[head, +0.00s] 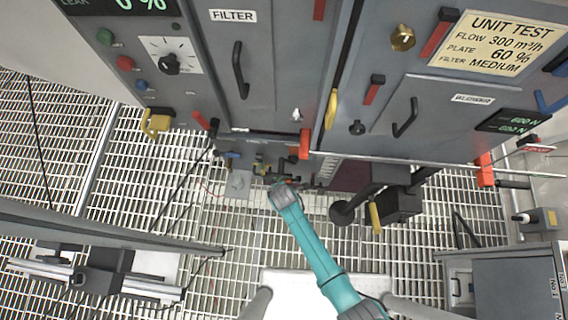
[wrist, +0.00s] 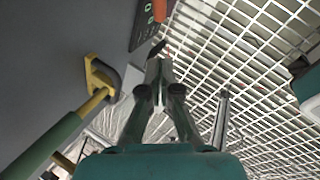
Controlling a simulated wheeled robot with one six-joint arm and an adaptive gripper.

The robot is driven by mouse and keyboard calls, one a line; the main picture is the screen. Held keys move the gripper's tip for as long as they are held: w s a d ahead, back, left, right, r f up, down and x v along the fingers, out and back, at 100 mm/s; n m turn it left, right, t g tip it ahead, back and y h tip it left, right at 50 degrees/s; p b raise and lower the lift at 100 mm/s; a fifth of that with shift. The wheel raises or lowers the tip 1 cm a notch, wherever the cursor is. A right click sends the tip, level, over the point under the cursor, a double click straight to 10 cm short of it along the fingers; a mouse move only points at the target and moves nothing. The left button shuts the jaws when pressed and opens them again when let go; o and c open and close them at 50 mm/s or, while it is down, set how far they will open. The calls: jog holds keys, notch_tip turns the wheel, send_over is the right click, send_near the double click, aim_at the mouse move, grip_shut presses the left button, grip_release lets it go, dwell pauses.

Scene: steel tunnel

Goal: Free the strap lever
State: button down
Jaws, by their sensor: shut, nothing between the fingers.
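I cannot tell for sure which part is the strap lever. An orange-red lever (head: 305,143) stands at the lower edge of the grey cabinet in the head view, and another orange-red lever (head: 485,169) is farther right. In the wrist view a green bar with a yellow end (wrist: 60,140) runs up the left side to a yellow bracket (wrist: 101,76) on a grey panel. My gripper (wrist: 159,72) is shut and empty, to the right of that bracket and apart from it. In the head view the fingers are small and hard to make out below the cabinet.
The grey cabinet (head: 275,92) with knobs, handles and labels fills the upper head view. A yellow clip (head: 157,123) hangs at its left. A black bracket (head: 400,203) is right of my arm. Open grating (head: 130,180) lies left; a grey drawer unit (head: 510,280) stands lower right.

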aim_at(287, 181)
jog(key=w+d+f, duration=0.1)
jog(key=w+f, duration=0.3)
jog(key=f, duration=0.3)
jog(key=shift+d, duration=0.3)
jog(key=shift+w+d+f, duration=0.2)
jog(key=shift+d+f, duration=0.25)
jog(key=shift+f, duration=0.25)
